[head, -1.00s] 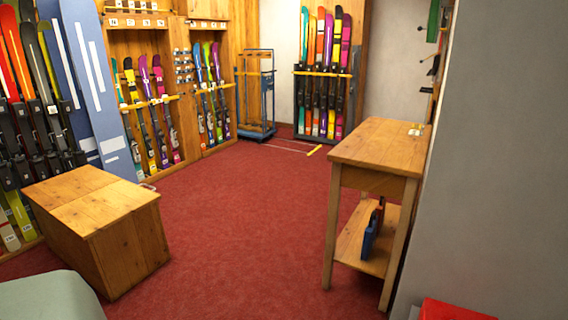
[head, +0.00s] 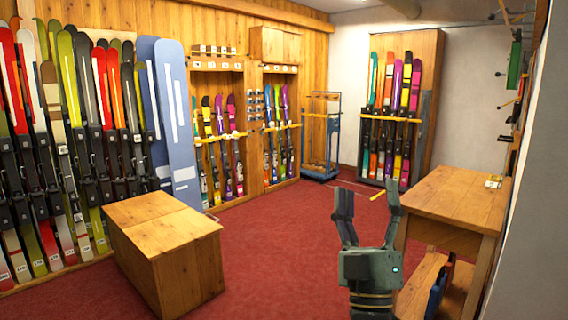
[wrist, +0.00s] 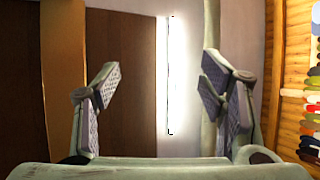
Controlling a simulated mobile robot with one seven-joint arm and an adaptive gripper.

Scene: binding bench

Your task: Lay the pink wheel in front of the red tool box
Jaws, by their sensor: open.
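I make out no pink wheel in either current view. I cannot identify a red tool box either. A small red item (head: 450,268) shows partly behind a blue upright item (head: 437,292) on the lower shelf of the bench at right, too hidden to name. My gripper (head: 368,212) is raised, fingers up and apart, in front of the bench's left side. It also shows in the wrist view (wrist: 160,88), with nothing between its fingers.
A wooden chest (head: 165,245) stands at left. Ski racks (head: 390,120) line the walls. Red carpet (head: 275,240) lies clear between chest and bench.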

